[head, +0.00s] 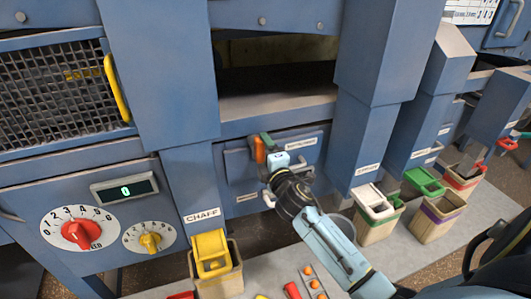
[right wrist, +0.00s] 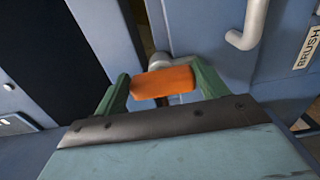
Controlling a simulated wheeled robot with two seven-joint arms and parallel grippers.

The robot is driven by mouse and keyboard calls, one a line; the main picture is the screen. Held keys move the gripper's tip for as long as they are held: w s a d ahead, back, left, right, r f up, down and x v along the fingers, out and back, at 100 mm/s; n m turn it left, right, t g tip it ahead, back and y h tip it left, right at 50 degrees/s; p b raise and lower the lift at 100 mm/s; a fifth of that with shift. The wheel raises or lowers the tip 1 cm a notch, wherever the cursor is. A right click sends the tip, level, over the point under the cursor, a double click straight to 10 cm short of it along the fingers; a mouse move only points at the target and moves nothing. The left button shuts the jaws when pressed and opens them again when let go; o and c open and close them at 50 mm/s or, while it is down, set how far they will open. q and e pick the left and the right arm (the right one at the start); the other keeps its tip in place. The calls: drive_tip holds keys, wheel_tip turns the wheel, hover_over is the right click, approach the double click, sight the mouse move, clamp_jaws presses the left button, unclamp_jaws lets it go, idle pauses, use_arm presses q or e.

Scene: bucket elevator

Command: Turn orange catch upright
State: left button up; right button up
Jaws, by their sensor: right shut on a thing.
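The orange catch (head: 259,150) is on the front of a small blue panel below the dark opening in the head view. Its orange part looks close to upright there. In the right wrist view the catch (right wrist: 163,82) lies across the picture between the two green fingers. My right gripper (head: 266,147) is shut on it, with one finger at each end in the right wrist view (right wrist: 160,88). The catch's pivot is mostly hidden behind the orange part. My left gripper is not in view.
A pale hooked handle (right wrist: 250,25) stands out near the catch. The yellow chaff bin (head: 211,255) is below left, and white (head: 374,203) and green (head: 424,182) topped bins stand right. A dial panel with a red knob (head: 82,234) is at left.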

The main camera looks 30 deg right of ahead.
drive_tip(key=o, duration=1)
drive_tip(key=shift+s, duration=0.1)
drive_tip(key=v, duration=1.3)
drive_tip(key=shift+s+b, duration=0.15)
drive_tip(key=shift+b, duration=0.2)
